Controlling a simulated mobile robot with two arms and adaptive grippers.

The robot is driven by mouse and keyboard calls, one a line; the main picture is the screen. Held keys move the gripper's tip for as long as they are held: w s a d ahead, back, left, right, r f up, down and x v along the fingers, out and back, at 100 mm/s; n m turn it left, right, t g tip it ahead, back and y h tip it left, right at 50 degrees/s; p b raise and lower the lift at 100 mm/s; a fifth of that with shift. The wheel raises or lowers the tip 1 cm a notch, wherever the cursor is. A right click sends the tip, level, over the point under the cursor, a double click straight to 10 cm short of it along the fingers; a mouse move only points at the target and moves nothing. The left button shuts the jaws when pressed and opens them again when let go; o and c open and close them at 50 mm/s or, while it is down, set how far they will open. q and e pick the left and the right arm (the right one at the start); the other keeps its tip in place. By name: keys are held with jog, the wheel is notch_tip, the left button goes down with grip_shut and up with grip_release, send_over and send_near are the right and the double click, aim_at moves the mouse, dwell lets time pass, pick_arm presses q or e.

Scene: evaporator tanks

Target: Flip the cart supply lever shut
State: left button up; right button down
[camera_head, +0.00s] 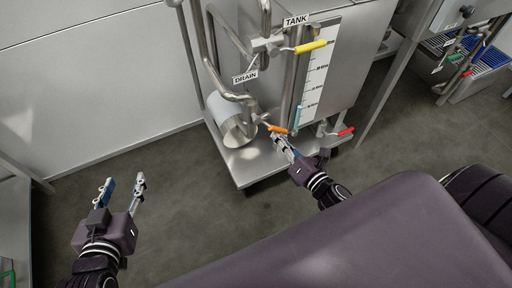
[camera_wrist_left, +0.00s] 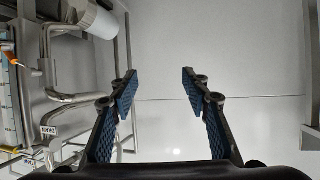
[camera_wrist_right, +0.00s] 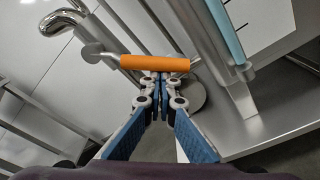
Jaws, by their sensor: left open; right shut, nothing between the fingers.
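Several coloured levers sit on the tank cart; I cannot read a "cart supply" label on any. The orange lever (camera_head: 277,129) is low at the front of the pipes, and its handle lies crosswise in the right wrist view (camera_wrist_right: 155,63). My right gripper (camera_head: 279,139) is shut and empty, its tips right at the orange handle; whether they touch it I cannot tell. A yellow lever (camera_head: 311,46) is higher, beside the TANK label (camera_head: 296,20). A red lever (camera_head: 346,131) is low at the right. My left gripper (camera_head: 123,182) is open and empty over the floor.
The DRAIN label (camera_head: 245,76) hangs on the bent pipes above a white cylinder (camera_head: 232,124). The cart's base plate (camera_head: 254,168) is below the orange lever. A second rig with blue crates (camera_head: 490,58) stands at the right. The floor at left is clear.

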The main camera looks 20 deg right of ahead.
pick_arm(q)
jog(key=s+a+f+g+y+p, duration=0.2)
jog(key=s+a+f+g, duration=0.2)
jog(key=s+f+g, duration=0.3)
jog(key=s+f, duration=0.2)
jog(key=s, duration=0.3)
jog(key=shift+s+a+f, duration=0.15)
jog(key=shift+a+f, duration=0.05)
jog(key=shift+f, duration=0.05)
pick_arm(e)
jog(key=d+r+n+h, duration=0.1)
jog(key=d+r+n, duration=0.2)
jog(key=r+n, duration=0.3)
jog(key=shift+w+d+r, duration=0.15)
jog(key=shift+d, duration=0.2)
notch_tip(320, 180, down, 5)
jog(key=b, duration=0.3)
pick_arm(q)
jog(key=w+d+r+t+h, duration=0.3)
jog(key=w+r+t, duration=0.7)
jog(key=w+r, duration=0.4)
notch_tip(320, 180, up, 2)
jog(key=shift+d+r+t+b, duration=0.25)
jog(key=shift+d+t+b, duration=0.15)
jog(key=shift+d, duration=0.2)
pick_arm(e)
jog(key=s+r, duration=0.2)
jog(key=s, duration=0.7)
jog(key=shift+s+d, duration=0.15)
